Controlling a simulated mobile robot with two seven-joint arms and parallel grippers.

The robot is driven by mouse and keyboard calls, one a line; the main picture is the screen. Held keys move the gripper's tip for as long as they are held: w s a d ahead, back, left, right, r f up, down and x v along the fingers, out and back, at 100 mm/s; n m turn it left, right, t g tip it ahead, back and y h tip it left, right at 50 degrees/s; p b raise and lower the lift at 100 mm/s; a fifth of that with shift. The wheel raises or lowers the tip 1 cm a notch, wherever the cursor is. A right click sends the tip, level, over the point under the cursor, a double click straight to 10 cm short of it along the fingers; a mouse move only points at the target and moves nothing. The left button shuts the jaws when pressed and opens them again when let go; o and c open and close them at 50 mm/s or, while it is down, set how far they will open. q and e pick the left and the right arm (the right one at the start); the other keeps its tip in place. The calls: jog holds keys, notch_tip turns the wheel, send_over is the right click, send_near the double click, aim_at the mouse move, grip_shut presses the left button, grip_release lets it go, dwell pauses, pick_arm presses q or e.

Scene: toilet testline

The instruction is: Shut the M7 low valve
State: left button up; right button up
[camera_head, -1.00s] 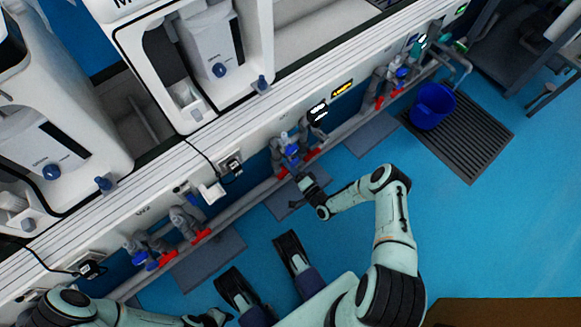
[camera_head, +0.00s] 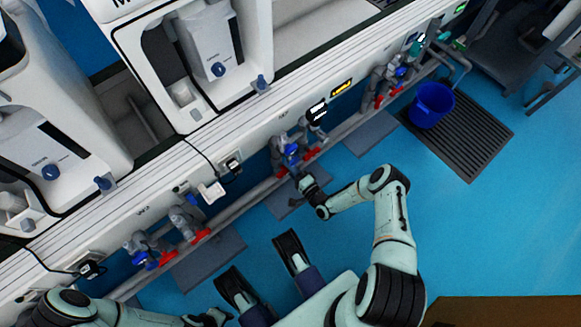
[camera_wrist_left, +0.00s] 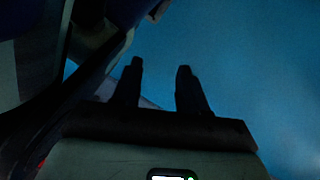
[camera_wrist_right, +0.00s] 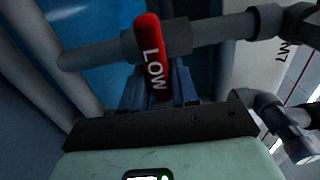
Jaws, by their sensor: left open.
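The M7 low valve's red handle (camera_wrist_right: 151,55), lettered LOW, stands out from a grey pipe in the right wrist view. In the head view this handle (camera_head: 282,172) is small, on the pipework below the bench. My right gripper (camera_wrist_right: 160,83) has its fingers apart on either side of the handle's lower part; whether they touch it is unclear. In the head view the right gripper (camera_head: 299,179) is at the valve. My left gripper (camera_wrist_left: 161,72) is open and empty over blue floor; in the head view it is low at the bottom edge (camera_head: 217,316).
Another red handle (camera_head: 312,153) is close to the right on the same pipe group. More red-handled valves (camera_head: 201,236) line the pipe at left. A blue bucket (camera_head: 433,103) stands on a dark grating (camera_head: 470,140) at right. Blue floor lies clear in front.

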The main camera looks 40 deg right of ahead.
jog(key=shift+o, duration=1)
jog(key=shift+s, duration=0.25)
pick_arm(q)
jog(key=w+r+t+p, duration=0.2)
jog(key=w+r+p, duration=0.1)
jog(key=w, duration=0.3)
jog(key=shift+d+r, duration=0.2)
jog(key=shift+d, duration=0.2)
pick_arm(e)
jog(key=s+d, duration=0.1)
jog(key=s, duration=1.2)
